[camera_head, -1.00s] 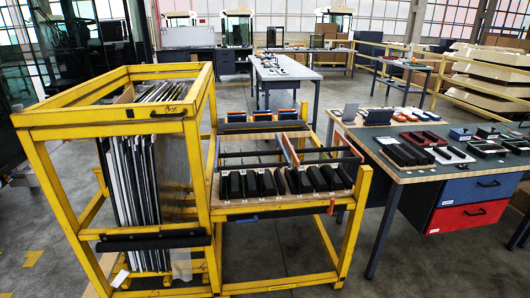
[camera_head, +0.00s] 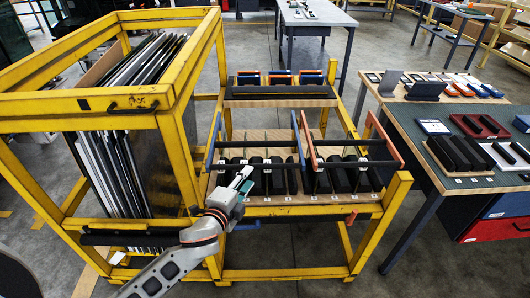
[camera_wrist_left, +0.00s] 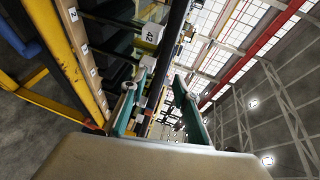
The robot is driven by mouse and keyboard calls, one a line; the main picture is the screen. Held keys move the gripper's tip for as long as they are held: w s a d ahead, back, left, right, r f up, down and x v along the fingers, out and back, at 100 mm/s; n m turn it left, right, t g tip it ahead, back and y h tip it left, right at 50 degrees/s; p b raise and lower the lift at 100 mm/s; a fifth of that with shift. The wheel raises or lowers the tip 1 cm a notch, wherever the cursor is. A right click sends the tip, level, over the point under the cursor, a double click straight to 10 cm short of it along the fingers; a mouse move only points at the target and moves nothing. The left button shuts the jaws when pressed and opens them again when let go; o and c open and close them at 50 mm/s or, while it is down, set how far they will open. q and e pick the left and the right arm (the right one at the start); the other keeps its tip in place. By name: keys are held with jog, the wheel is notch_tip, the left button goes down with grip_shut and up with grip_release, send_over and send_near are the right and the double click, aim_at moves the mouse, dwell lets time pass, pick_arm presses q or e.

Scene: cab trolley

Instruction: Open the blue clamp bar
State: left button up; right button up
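The blue clamp bar shows in the head view as a slanted blue arm (camera_head: 213,141) at the left of the trolley's lower shelf and another blue arm near the middle, with dark cross bars between them. My left gripper (camera_head: 243,180) is at the shelf's front, over the black blocks and close to the front cross bar. In the left wrist view its teal fingers (camera_wrist_left: 155,108) stand apart, with a dark bar beyond them. I cannot tell whether they touch it. My right gripper is out of view.
A red clamp bar (camera_head: 312,140) is beside the blue one. The yellow trolley frame (camera_head: 182,150) with upright panels is at the left. A workbench (camera_head: 455,190) with black parts and blue and red drawers stands at the right. Open floor lies between trolley and bench.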

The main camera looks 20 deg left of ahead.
aim_at(255, 168)
pick_arm(q)
jog(key=shift+w+d, duration=0.1)
jog(key=shift+w, duration=0.5)
jog(key=shift+x, duration=3.15)
grip_shut()
